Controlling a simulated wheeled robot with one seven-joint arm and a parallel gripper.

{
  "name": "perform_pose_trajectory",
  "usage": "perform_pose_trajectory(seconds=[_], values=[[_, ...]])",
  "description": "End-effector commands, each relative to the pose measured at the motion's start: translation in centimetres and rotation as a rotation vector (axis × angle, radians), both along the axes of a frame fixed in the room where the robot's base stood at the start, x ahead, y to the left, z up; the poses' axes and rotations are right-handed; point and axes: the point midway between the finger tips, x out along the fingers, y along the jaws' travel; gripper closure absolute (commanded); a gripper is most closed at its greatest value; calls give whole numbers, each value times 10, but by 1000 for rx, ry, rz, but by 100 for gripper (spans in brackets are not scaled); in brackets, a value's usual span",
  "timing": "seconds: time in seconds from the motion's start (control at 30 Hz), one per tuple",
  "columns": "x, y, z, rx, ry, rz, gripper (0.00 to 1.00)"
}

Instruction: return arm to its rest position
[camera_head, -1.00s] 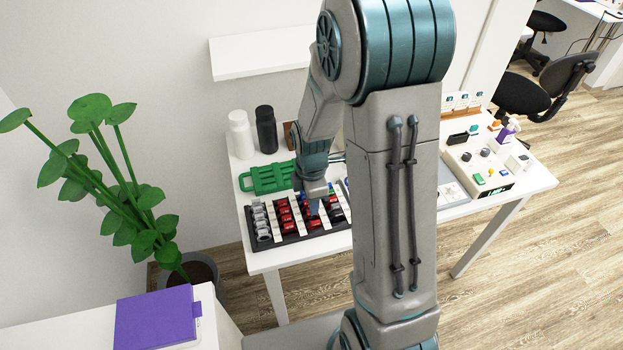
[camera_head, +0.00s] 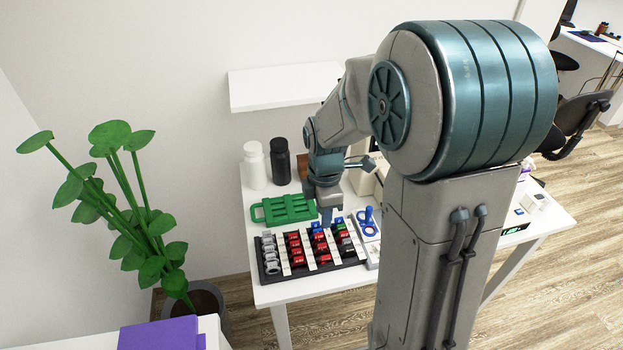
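My arm reaches over the white table (camera_head: 258,200) from the right of the picture, with its elbow large in the foreground. My gripper (camera_head: 326,220) points down at the back edge of a dark sorting tray (camera_head: 268,278), seemingly a little above it. The fingers are small and partly lost against the blue pieces behind them, so I cannot tell whether they are open or shut, or hold anything.
The tray holds grey, red, blue and green pieces in rows. A green rack (camera_head: 283,209), a white bottle (camera_head: 255,165) and a black bottle (camera_head: 280,161) stand behind it. A blue-handled item (camera_head: 367,217) is to the right. A wall shelf (camera_head: 283,87) and potted plant (camera_head: 160,250) are nearby.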

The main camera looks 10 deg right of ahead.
Motion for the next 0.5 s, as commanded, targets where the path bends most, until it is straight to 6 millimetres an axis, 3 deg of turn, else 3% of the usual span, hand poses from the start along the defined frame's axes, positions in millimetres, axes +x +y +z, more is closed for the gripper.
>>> perform_pose_trajectory(seconds=[0.27,0.5], values=[[-6,0,11,-1,-19,-80,68],[-45,0,54,20,-101,-510,68]])
